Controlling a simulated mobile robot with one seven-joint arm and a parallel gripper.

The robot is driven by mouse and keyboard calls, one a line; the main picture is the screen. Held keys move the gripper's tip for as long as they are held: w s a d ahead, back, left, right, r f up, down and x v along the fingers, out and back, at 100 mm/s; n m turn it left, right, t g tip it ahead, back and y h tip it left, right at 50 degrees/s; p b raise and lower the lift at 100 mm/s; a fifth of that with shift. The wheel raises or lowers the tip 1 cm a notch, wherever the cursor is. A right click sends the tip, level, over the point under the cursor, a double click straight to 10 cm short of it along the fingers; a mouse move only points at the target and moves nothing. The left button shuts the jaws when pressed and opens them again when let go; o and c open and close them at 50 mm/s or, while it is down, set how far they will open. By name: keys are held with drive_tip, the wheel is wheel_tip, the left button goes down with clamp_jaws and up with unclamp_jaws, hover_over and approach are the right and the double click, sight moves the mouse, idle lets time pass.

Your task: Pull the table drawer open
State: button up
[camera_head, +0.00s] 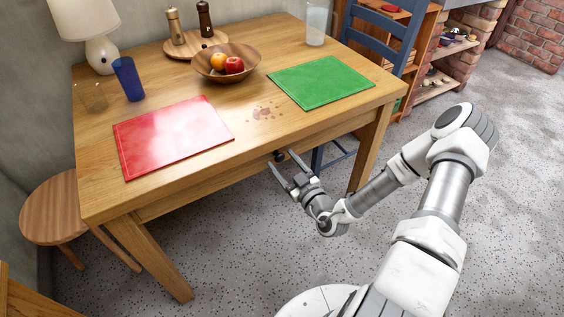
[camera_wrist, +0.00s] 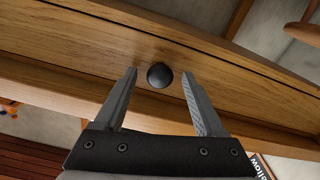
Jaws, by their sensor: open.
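The wooden table (camera_head: 236,126) stands against the wall, with its drawer front (camera_wrist: 100,50) under the top. The drawer looks closed. A round black knob (camera_wrist: 159,75) sits on the drawer front; in the head view the knob (camera_head: 279,156) shows just below the table edge. My gripper (camera_head: 283,165) is open in front of the knob. In the wrist view my gripper's fingertips (camera_wrist: 159,72) lie to either side of the knob, with a gap on both sides. I cannot tell whether the tips reach past the knob in depth.
On the table are a red mat (camera_head: 172,135), a green mat (camera_head: 320,82), a fruit bowl (camera_head: 225,76), a blue cup (camera_head: 128,79) and a lamp (camera_head: 102,54). A stool (camera_head: 50,208) stands at left and a blue chair (camera_head: 379,24) behind. The floor in front is clear.

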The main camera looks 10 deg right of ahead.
drive_tip(key=shift+c, duration=0.4)
clamp_jaws()
idle(0.9)
